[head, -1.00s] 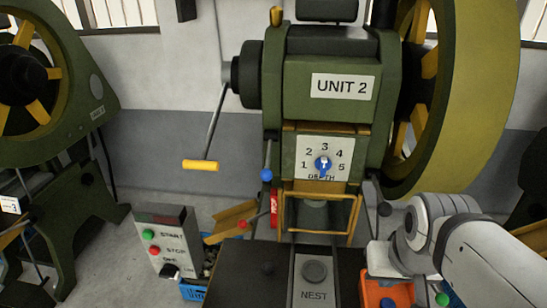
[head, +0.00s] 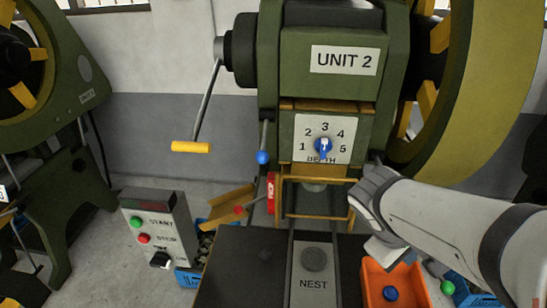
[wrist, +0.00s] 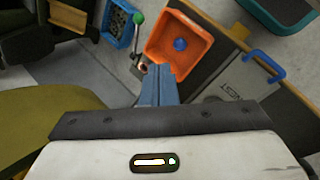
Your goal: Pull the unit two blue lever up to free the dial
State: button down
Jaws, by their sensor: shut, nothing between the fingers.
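The blue lever on unit two (head: 262,157) hangs down at the left side of the press, its ball end lowest, in the head view. The blue dial (head: 324,146) sits on the white depth plate, right of the lever. The lever is not clearly visible in the wrist view.
An orange bin (head: 408,292) holding a blue ball stands right of the NEST plate (head: 313,285). A yellow-handled crank (head: 191,147) hangs left of the lever. A red-knobbed rod (head: 239,210) and a START/STOP box (head: 156,235) stand lower left. A big flywheel (head: 470,100) is at right.

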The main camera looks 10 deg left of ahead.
jog(key=w+a+f+n+t+h+b, duration=0.3)
jog(key=w+a+n+t+b, duration=0.3)
jog(key=w+a+n+t, duration=0.65)
jog(key=w+a+f+n+t+y+b, duration=0.1)
jog(key=a+f+n+t+y, duration=0.1)
jog(key=a+n+y, duration=0.5)
jog(key=w+a+f+n+t+y+b, duration=0.15)
jog(key=a+n+y, duration=0.25)
jog(key=a+n, duration=0.65)
jog(key=w+a+r+m+p, duration=0.2)
jog(key=w+r+p, duration=0.1)
jog(key=w, duration=0.5)
jog(key=shift+a+r, duration=0.35)
jog(key=shift+r, duration=0.35)
